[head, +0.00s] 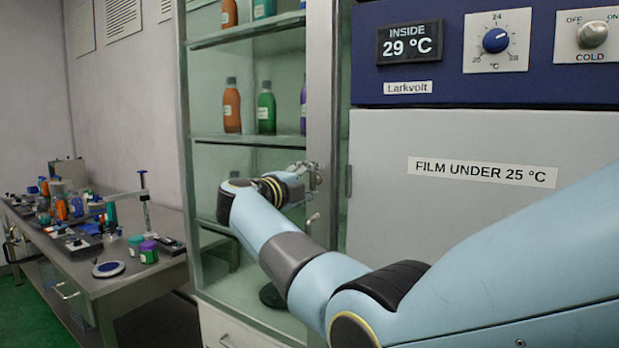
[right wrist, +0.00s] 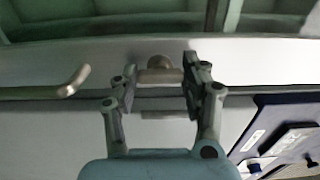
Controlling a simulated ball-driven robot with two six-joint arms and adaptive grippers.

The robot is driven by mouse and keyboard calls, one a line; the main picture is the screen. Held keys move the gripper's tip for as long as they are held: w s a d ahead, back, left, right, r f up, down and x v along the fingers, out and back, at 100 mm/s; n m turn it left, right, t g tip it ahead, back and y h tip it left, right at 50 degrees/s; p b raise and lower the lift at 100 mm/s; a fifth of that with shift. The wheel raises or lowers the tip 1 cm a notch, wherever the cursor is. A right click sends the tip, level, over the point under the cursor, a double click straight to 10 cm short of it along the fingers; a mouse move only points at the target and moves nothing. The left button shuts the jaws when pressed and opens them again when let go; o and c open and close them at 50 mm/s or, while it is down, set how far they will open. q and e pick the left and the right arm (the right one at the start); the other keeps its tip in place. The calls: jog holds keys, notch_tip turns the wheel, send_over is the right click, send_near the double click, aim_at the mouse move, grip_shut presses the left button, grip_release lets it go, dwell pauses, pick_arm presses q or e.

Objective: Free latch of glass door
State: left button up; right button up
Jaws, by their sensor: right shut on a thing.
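The glass door (head: 217,170) of the cabinet appears closed, with a grey metal frame along its right side. My right gripper (head: 302,176) is at that frame. In the right wrist view its two fingers (right wrist: 159,80) are shut on the latch (right wrist: 160,74), a small metal bar on a round boss. In the head view the gripper largely hides the latch. A bent metal handle (right wrist: 76,80) sticks out beside the gripper; it also shows just below it in the head view (head: 312,219). My left gripper is not in view.
Several bottles (head: 232,107) stand on shelves behind the glass. A grey cold unit (head: 400,215) with a blue control panel (head: 450,90) adjoins on the right. A cluttered bench (head: 130,285) stands at the left.

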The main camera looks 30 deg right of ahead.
dwell(0.3)
jog(key=o, duration=1.2)
jog(key=shift+c, duration=0.2)
jog(key=v, duration=0.7)
jog(key=shift+a, duration=0.2)
